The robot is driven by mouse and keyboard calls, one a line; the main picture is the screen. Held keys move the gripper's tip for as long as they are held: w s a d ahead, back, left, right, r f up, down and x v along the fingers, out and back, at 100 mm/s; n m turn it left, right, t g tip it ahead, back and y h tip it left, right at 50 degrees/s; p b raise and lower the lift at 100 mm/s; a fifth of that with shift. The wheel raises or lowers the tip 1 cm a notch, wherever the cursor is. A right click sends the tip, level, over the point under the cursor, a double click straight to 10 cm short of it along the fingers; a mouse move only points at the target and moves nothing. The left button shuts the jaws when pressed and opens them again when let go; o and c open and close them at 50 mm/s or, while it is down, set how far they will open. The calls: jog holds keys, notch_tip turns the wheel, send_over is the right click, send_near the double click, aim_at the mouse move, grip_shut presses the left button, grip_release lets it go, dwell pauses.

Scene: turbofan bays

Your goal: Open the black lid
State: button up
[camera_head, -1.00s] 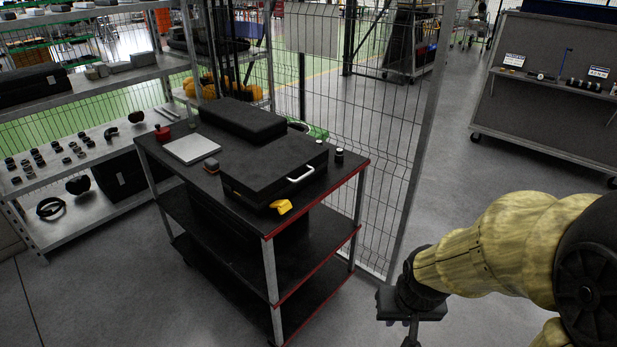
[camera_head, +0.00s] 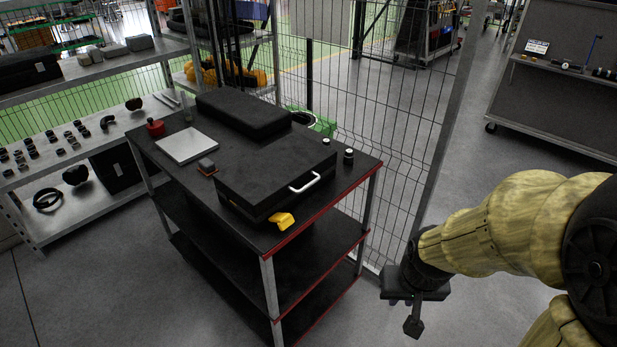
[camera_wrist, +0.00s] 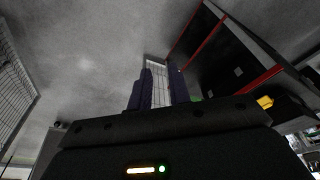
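The black lid (camera_head: 273,163) is the flat top of a black case on the top shelf of a cart. It lies closed on the case body (camera_head: 243,204). A white handle (camera_head: 304,182) is on the case's right-hand front side. My gripper (camera_head: 413,326) hangs pointing down to the right of the cart, well apart from the case, with nothing visible in it. In the wrist view, the fingers (camera_wrist: 160,90) stand apart with a gap between them. The lid cannot be made out in the wrist view.
The cart's top (camera_head: 168,168) also holds a longer black case (camera_head: 243,112), a pale flat panel (camera_head: 186,146), a red item (camera_head: 155,127), a yellow piece (camera_head: 282,221) and two small cylinders. A wire fence (camera_head: 370,130) stands behind it. Bare floor lies in front.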

jog(key=m+t+y+b, duration=1)
jog(key=m+t+b, duration=0.25)
jog(key=t, duration=0.25)
send_near(309, 184)
jog(key=shift+m, duration=0.35)
jog(key=p+x, duration=0.1)
jog(key=x, duration=0.2)
jog(key=p+x, duration=0.1)
jog(key=x, duration=0.2)
jog(key=p+x, duration=0.1)
jog(key=x, duration=0.3)
jog(key=shift+w+f+p, duration=0.1)
jog(key=shift+f+p, duration=0.25)
jog(key=shift+p, duration=0.05)
